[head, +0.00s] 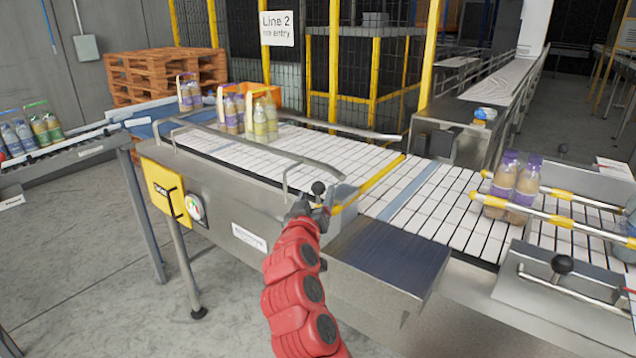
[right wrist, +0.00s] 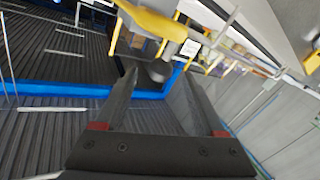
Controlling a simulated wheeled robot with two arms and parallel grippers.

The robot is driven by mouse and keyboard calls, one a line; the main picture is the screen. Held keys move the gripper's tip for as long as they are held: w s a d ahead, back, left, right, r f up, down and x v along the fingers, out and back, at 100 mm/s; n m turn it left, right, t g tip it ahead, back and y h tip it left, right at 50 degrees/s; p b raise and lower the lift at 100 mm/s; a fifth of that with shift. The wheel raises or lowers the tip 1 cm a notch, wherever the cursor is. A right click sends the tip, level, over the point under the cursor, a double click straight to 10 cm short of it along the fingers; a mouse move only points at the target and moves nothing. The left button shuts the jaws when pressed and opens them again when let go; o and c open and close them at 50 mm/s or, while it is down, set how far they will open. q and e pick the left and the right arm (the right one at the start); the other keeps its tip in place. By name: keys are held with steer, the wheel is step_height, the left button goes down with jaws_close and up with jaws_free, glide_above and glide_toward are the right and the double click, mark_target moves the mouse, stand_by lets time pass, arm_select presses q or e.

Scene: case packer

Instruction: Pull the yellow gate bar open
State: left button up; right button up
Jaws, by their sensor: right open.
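The yellow gate bar (head: 380,181) lies across the white slatted conveyor. A black ball knob (head: 318,187) shows at its near end, by the conveyor's near edge. My right gripper (head: 314,205), on a red arm, is right at this knob. In the right wrist view, my open right gripper (right wrist: 160,78) has its two fingers apart, with the dark knob (right wrist: 158,70) at or just beyond the gap between the tips. The yellow bar (right wrist: 150,22) shows above it. I cannot tell whether the fingers touch the knob. My left gripper is not in view.
Bottle packs (head: 264,115) stand on the conveyor upstream at the left. A purple-capped pack (head: 516,186) stands downstream by yellow-and-white rails (head: 550,217). A metal guard rail (head: 265,150) runs along the near edge. A steel cover (head: 385,262) lies right of my gripper.

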mark_target(317, 191)
steer(key=shift+w+d+p, duration=0.15)
steer(key=shift+w+p, duration=0.05)
steer(key=shift+w, duration=0.8)
steer(key=shift+w+d+p, duration=0.15)
steer(key=shift+w+p, duration=0.05)
steer(key=shift+w, duration=0.8)
steer(key=shift+c, duration=0.3)
jaws_close()
